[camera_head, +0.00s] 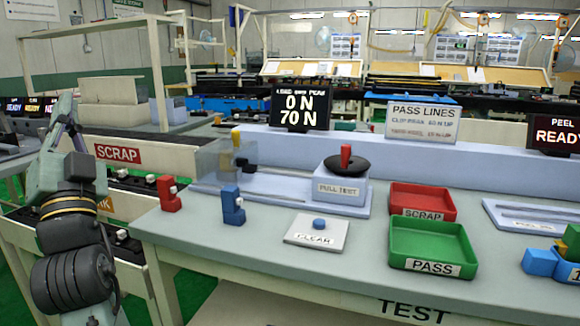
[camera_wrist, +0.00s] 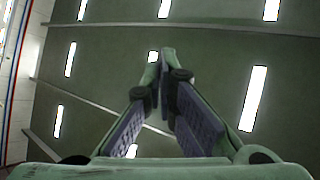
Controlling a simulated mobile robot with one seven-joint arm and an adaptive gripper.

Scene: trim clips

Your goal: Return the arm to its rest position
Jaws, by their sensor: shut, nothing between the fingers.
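My gripper (camera_wrist: 165,66) is shut and empty in the wrist view. Its two fingers converge at the tips, and behind them is only the dark ceiling with bright light strips, so it points upward. In the head view my arm stands folded at the left edge, beside the test bench (camera_head: 270,250), with its upper end raised near the left bench. The gripper's fingertips are hard to make out there. Nothing touches the fingers in the wrist view.
On the test bench are a red clip block (camera_head: 168,194), a blue clip block (camera_head: 232,206), a pull tester (camera_head: 342,190), a clear button (camera_head: 317,230), a red scrap tray (camera_head: 448,201) and a green pass tray (camera_head: 404,240). A red scrap sign (camera_head: 118,154) hangs close to my arm.

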